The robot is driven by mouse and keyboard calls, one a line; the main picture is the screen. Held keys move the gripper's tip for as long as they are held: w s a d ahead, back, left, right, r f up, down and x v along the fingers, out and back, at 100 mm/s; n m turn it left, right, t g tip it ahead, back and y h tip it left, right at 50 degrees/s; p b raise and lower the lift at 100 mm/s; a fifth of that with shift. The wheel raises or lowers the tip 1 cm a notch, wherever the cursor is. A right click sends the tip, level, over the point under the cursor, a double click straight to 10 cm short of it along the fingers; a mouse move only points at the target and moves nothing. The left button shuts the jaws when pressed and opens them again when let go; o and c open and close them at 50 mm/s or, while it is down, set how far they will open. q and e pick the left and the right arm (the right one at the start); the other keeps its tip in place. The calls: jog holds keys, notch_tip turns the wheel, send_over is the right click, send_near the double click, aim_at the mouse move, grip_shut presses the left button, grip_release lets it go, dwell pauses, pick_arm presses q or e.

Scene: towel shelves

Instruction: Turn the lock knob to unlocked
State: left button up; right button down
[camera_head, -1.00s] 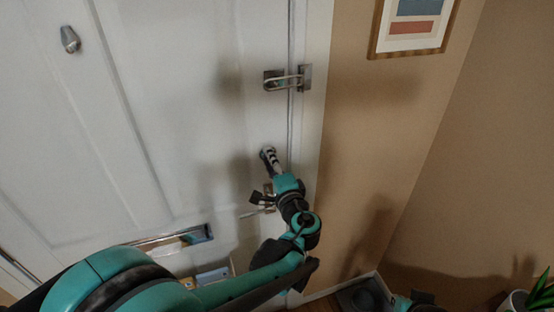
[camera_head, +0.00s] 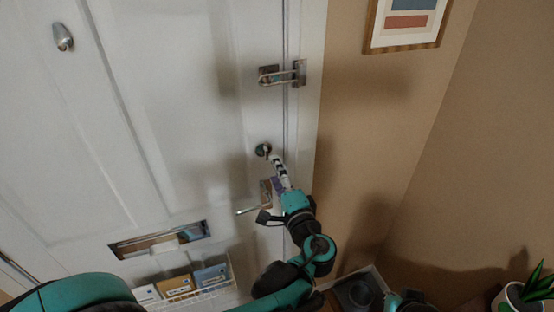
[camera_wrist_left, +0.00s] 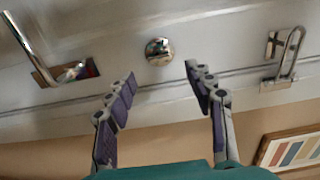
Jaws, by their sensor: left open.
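The round metal lock knob (camera_head: 263,150) sits on the white door near its right edge, between the latch above and the lever handle below. It shows as a shiny round knob in the left wrist view (camera_wrist_left: 158,51); which way it is turned cannot be told. My left gripper (camera_head: 276,161) is just below and right of the knob in the head view. In the left wrist view its fingers (camera_wrist_left: 160,74) are spread apart and empty, with the knob beyond and between the tips, not gripped. The fingers of my right gripper do not show.
A metal swing-bar latch (camera_head: 283,75) is above the knob. The lever handle (camera_head: 252,209) is below, close to my left gripper. A mail slot (camera_head: 160,240) and a rack of envelopes (camera_head: 185,287) are lower left. A framed picture (camera_head: 405,25) hangs right; a potted plant (camera_head: 530,295) stands lower right.

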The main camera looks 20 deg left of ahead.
pick_arm(q)
jog(key=shift+v, duration=2.2)
